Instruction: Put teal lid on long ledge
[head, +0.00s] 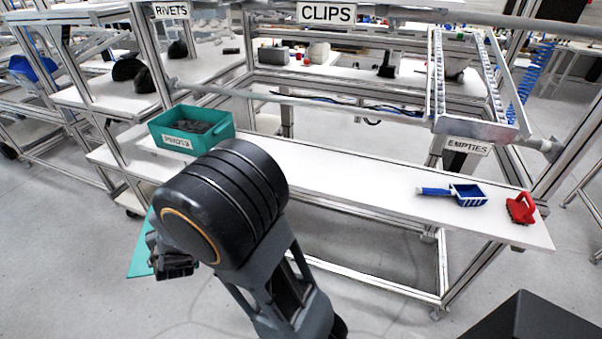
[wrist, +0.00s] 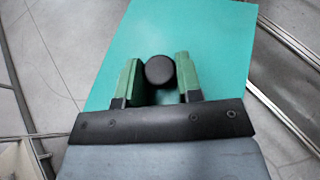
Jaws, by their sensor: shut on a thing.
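The teal lid (wrist: 215,50) is a flat panel that fills the middle of the wrist view. A dark round knob (wrist: 160,71) stands on it, between the green fingers of my gripper (wrist: 158,78). My gripper is shut on the knob. In the head view the lid (head: 140,258) shows only in part, below the left end of the long ledge, with my arm in front of the rest. The long ledge (head: 330,180) is a white shelf running from left to lower right. My gripper (head: 172,268) is at the lower left there, its fingertips hidden.
A teal bin (head: 222,131) with dark parts stands at the ledge's left end. The ledge's middle is bare. Metal frame posts and a rail (head: 300,101) surround it.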

